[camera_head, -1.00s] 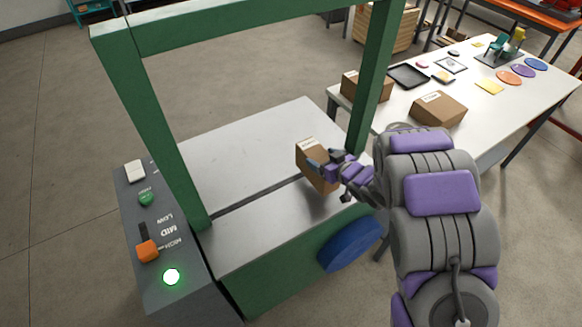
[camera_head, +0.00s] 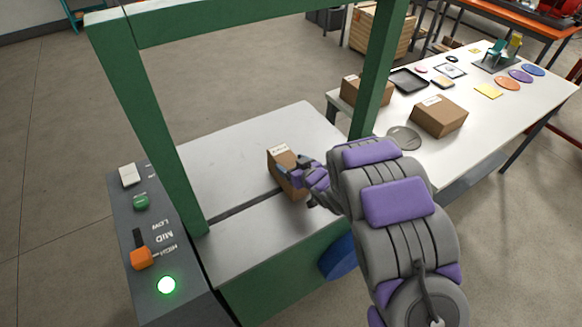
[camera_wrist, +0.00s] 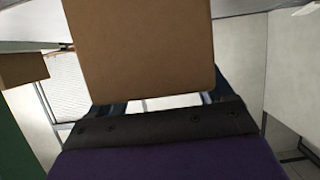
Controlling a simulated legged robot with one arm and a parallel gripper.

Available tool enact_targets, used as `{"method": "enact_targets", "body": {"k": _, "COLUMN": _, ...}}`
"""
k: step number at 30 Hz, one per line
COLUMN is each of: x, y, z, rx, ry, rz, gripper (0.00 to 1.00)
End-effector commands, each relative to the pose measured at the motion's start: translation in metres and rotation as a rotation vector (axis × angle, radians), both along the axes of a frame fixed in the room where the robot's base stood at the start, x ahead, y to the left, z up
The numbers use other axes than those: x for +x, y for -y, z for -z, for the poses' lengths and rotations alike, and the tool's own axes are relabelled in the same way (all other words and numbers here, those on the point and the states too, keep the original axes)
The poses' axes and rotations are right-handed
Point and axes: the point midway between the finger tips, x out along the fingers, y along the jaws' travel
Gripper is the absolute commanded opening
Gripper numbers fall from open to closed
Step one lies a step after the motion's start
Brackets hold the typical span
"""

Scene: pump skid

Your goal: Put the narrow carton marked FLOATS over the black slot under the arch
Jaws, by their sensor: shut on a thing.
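A narrow brown carton (camera_head: 287,173) with a white label on top stands upright at the black slot (camera_head: 240,206) in the grey machine top. The label print is too small to read. My gripper (camera_head: 303,170) is shut on the carton from its right side. In the wrist view the carton (camera_wrist: 140,45) fills the upper middle, between the fingers. The green arch (camera_head: 158,120) spans the machine top. The carton is within the arch's span, right of the slot's middle. I cannot tell whether its base touches the surface.
A control panel (camera_head: 150,240) with a lit green button (camera_head: 167,285) and an orange lever (camera_head: 141,258) stands at the left. On the white table (camera_head: 480,125) at the right are brown cartons (camera_head: 439,115), a black tray (camera_head: 408,80) and small items. The machine top left of the carton is clear.

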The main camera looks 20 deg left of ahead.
Motion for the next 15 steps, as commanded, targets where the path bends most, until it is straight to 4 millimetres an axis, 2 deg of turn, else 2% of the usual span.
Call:
{"method": "enact_targets", "body": {"k": 4, "x": 0.0, "y": 0.006, "z": 0.001, "rx": -0.003, "ry": -0.004, "rz": 0.004, "gripper": 0.09}}
{"method": "enact_targets", "body": {"k": 11, "x": -0.001, "y": -0.005, "z": 0.009, "rx": -0.016, "ry": -0.005, "rz": 0.003, "gripper": 0.09}}
{"method": "enact_targets", "body": {"k": 12, "x": -0.001, "y": -0.007, "z": 0.009, "rx": -0.018, "ry": -0.004, "rz": 0.002, "gripper": 0.84}}
{"method": "enact_targets", "body": {"k": 15, "x": -0.001, "y": -0.009, "z": 0.01, "rx": -0.02, "ry": -0.004, "rz": 0.001, "gripper": 0.94}}
